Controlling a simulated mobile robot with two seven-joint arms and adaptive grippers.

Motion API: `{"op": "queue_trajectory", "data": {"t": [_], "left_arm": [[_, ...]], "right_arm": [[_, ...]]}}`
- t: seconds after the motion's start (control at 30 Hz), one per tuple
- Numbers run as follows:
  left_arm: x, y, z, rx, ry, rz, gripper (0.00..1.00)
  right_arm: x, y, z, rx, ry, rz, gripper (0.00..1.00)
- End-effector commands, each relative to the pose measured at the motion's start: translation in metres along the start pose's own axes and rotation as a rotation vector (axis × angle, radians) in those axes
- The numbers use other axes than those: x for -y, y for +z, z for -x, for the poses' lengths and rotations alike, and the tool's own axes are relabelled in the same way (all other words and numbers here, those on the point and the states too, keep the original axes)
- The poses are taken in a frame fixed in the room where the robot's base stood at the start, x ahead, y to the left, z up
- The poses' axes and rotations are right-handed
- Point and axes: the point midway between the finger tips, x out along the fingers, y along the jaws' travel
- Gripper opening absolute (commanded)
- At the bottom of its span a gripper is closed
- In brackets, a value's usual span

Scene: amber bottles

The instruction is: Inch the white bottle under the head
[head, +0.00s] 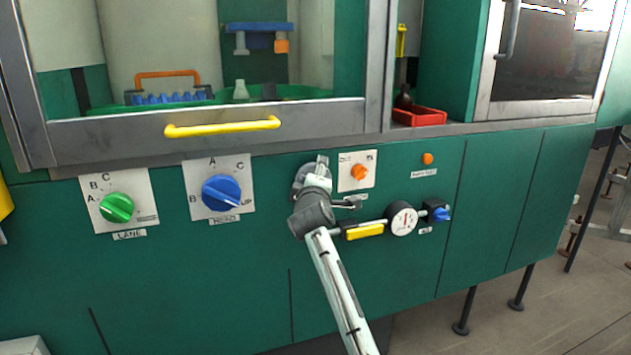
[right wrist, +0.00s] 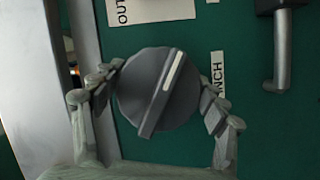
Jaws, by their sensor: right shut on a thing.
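My right gripper (head: 312,176) reaches the panel front in the head view. In the right wrist view its fingers (right wrist: 160,100) close on either side of a dark grey round knob (right wrist: 150,104). The knob's white pointer line leans toward the upper right. Labels reading "OUT" and partly "NCH" stand by it. Behind the glass, a small pale white bottle (head: 240,90) stands on the green carousel (head: 302,91). The blue head (head: 260,41) with an orange part (head: 281,46) hangs above and to the right of the bottle. My left gripper is not in view.
A green LANE knob (head: 117,207) and a blue knob (head: 220,192) sit left on the panel. An orange button (head: 359,171), gauge (head: 402,219) and yellow handle (head: 365,232) are right of my gripper. A yellow bar (head: 222,127) crosses the window frame. A red tray (head: 418,116) stands right.

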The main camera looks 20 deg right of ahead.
Motion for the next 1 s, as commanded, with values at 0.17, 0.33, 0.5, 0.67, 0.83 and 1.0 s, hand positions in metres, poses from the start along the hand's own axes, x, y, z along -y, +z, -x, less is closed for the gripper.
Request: {"op": "queue_trajectory", "data": {"t": [0.17, 0.33, 0.5, 0.67, 0.83, 1.0], "left_arm": [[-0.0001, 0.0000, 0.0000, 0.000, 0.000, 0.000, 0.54], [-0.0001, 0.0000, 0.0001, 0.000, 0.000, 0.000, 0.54], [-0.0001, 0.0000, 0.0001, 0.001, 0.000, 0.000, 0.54], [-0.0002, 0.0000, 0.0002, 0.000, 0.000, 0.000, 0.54], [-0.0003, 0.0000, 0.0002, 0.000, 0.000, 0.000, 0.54], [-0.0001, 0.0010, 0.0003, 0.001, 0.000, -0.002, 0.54]], "right_arm": [[0.0002, 0.0000, 0.0000, 0.000, -0.003, -0.007, 0.45], [0.0002, 0.0000, -0.0001, 0.000, -0.003, -0.006, 0.45], [0.0001, 0.0001, -0.0001, 0.000, -0.002, -0.005, 0.87], [0.0000, 0.0002, -0.0001, 0.000, -0.002, -0.005, 0.95], [0.0000, 0.0002, -0.0001, 0.000, -0.002, -0.004, 0.95], [0.0002, 0.0002, 0.0084, 0.000, -0.002, -0.005, 0.95]]}}
